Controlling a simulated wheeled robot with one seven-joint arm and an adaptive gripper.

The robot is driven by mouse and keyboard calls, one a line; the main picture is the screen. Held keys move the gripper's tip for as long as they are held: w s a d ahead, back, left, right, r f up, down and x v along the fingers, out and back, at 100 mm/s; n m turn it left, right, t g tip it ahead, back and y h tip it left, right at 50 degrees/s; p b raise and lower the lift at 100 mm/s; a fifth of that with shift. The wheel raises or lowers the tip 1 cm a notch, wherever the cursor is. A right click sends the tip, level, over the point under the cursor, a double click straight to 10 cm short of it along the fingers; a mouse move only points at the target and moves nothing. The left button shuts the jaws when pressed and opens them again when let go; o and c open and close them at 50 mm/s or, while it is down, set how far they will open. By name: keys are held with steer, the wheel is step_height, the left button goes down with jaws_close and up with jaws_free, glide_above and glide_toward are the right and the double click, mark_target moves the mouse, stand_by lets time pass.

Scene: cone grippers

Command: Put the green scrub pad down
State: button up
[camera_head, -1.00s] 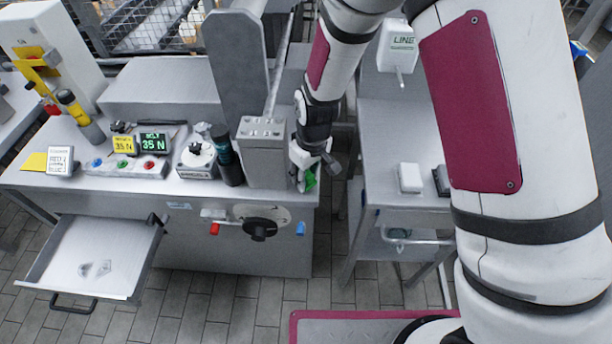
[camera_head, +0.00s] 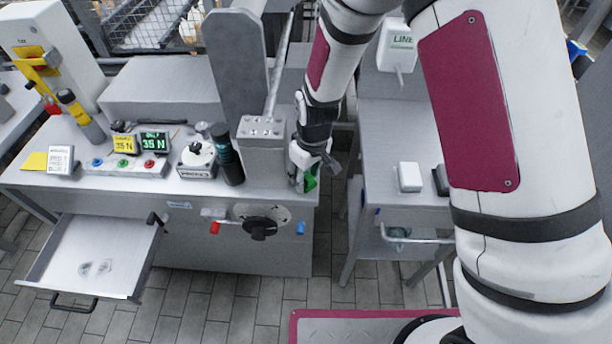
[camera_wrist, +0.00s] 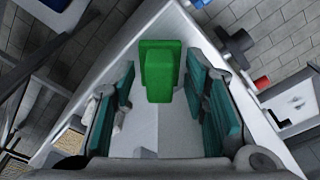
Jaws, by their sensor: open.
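The green scrub pad (camera_wrist: 158,72) shows in the wrist view, a raised green block on a flat green base, at the corner of the pale bench top (camera_wrist: 140,128). My gripper (camera_wrist: 162,88) is open, its teal finger pads standing either side with clear gaps to the scrub pad. In the head view the scrub pad (camera_head: 311,183) is a small green patch beside my gripper (camera_head: 306,172), low at the bench's right front corner. My gripper hides part of it there. Whether its whole underside rests on the bench is hard to tell.
A grey block with a rod (camera_head: 264,150) stands just left of my gripper, with a dark bottle (camera_head: 226,158) beyond. A gap separates the bench from the right table (camera_head: 400,130). An open drawer (camera_head: 95,255) juts out at lower left.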

mark_target(310, 179)
steer(key=s+d+r+m+t, duration=0.1)
steer(key=d+r, duration=0.2)
steer(key=r, duration=0.7)
steer(key=s+d+r+m, duration=0.1)
steer(key=s+d+r, duration=0.15)
steer(key=r, duration=0.75)
steer(key=s+d+r+m+t, duration=0.1)
steer(key=s+d+r+m, duration=0.2)
steer(key=s+d+r, duration=0.3)
steer(key=s+d+r+m+t+h, duration=0.1)
steer(key=s+d+r+m, duration=0.2)
steer(key=s+d+r, duration=0.4)
steer(key=s+d, duration=0.2)
steer(key=s, duration=0.4)
steer(key=shift+m+t, duration=0.3)
steer(key=shift+r, duration=0.1)
